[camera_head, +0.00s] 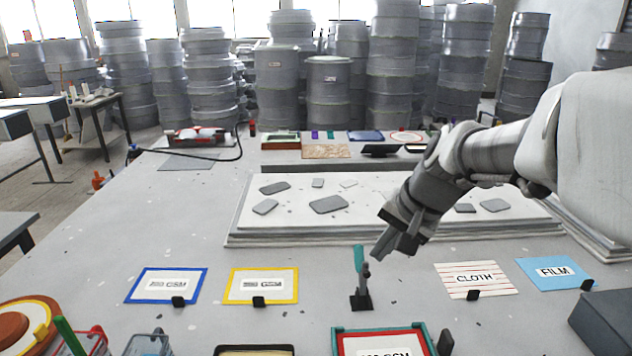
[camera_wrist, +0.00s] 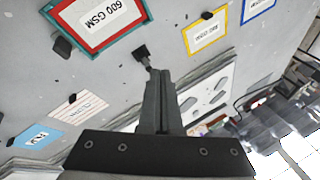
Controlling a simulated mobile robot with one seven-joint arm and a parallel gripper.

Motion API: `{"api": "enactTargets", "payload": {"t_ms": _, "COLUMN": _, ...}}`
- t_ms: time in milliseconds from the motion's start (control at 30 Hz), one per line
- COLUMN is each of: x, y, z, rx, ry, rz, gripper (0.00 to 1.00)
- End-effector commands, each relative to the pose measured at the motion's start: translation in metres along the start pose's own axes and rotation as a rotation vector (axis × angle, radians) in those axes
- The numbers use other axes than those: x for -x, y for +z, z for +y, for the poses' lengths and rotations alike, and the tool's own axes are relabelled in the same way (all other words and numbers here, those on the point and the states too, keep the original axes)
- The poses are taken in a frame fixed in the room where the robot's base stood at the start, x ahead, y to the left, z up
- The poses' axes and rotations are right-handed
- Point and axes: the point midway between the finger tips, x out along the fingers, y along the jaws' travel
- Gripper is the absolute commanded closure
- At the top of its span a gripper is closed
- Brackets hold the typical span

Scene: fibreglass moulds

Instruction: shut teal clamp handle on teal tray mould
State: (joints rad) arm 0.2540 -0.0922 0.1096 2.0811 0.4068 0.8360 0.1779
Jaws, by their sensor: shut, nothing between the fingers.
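The teal clamp handle (camera_head: 359,259) stands upright above a small black clamp base (camera_head: 361,302), just behind the teal tray mould (camera_head: 427,338). The mould has a red inner border and a white "600 GSM" label, and its near part is cut off in the head view. It also shows in the wrist view (camera_wrist: 92,50). My gripper (camera_head: 384,250) is shut and empty, pointing down just right of the handle. In the wrist view, my closed fingers (camera_wrist: 158,76) reach toward the black clamp base (camera_wrist: 140,53), and the handle is not clearly visible there.
Blue (camera_head: 166,285) and yellow (camera_head: 261,286) framed cards lie left; cloth (camera_head: 473,280) and film (camera_head: 556,272) cards lie right, each with a black clip. A white slab with grey pieces (camera_head: 275,222) lies behind. A dark box (camera_head: 605,322) sits front right.

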Motion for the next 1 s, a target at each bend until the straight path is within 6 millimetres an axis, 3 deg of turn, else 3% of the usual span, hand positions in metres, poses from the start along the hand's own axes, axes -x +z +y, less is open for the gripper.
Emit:
{"api": "enactTargets", "payload": {"t_ms": 33, "x": -0.018, "y": -0.013, "z": 0.002, "rx": -0.059, "ry": -0.016, "rz": -0.018, "gripper": 1.00}}
{"api": "enactTargets", "payload": {"t_ms": 267, "x": -0.083, "y": -0.075, "z": 0.006, "rx": -0.336, "ry": -0.114, "rz": -0.069, "gripper": 1.00}}
{"api": "enactTargets", "payload": {"t_ms": 600, "x": -0.178, "y": -0.155, "z": 0.043, "rx": -0.749, "ry": -0.263, "rz": -0.131, "gripper": 1.00}}
{"api": "enactTargets", "payload": {"t_ms": 800, "x": -0.204, "y": -0.177, "z": 0.058, "rx": -0.873, "ry": -0.309, "rz": -0.144, "gripper": 1.00}}
{"api": "enactTargets", "payload": {"t_ms": 1000, "x": -0.218, "y": -0.180, "z": 0.057, "rx": -0.891, "ry": -0.316, "rz": -0.148, "gripper": 1.00}}
